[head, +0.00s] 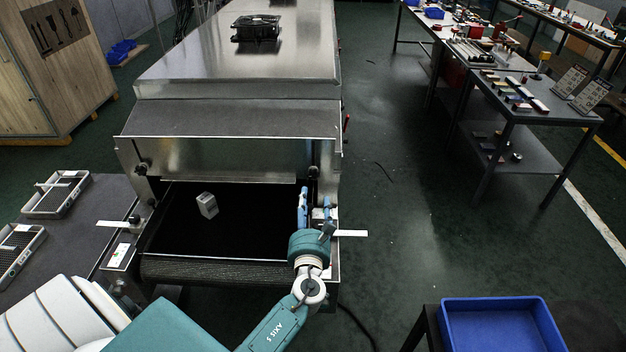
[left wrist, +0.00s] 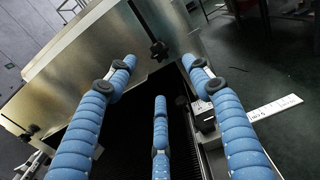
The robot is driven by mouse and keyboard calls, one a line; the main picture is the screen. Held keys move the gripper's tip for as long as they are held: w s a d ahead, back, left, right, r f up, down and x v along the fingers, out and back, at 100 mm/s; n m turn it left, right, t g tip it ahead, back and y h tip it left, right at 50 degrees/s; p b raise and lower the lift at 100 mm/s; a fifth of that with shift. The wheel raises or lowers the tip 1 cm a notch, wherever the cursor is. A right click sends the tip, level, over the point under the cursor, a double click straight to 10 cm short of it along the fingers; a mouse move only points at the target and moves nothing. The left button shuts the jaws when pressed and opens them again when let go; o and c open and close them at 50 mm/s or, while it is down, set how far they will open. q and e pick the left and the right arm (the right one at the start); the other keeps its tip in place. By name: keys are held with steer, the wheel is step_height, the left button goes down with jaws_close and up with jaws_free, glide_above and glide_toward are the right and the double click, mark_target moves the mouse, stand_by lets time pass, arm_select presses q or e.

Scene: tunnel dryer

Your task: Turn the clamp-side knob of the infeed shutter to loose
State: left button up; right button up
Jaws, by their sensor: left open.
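The infeed shutter (head: 230,158) is a bare metal plate across the dryer's mouth, above the black belt. A dark knob (head: 142,169) sits at its left side. Another dark knob (head: 314,172) sits at its right side, just beyond my left gripper (head: 315,206). That right-side knob also shows in the left wrist view (left wrist: 158,49), ahead of the fingers and apart from them. My left gripper (left wrist: 155,90) is open and empty, its blue fingers spread. I cannot tell from any marking which knob is the clamp-side one. My right gripper is not in view.
A small grey block (head: 207,205) lies on the belt (head: 170,235). White strips (head: 352,233) stick out at both sides of the mouth. A side table (head: 70,235) with trays stands left. A blue bin (head: 500,325) is at the lower right. The floor right of the dryer is mostly clear.

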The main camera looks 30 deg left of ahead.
mark_target(313, 177)
arm_select(q)
steer(key=x, duration=1)
steer(key=shift+w+a+r+p, duration=0.1)
steer(key=shift+a+p, duration=0.1)
steer(key=shift+p, duration=0.1)
steer(key=c, duration=1.1)
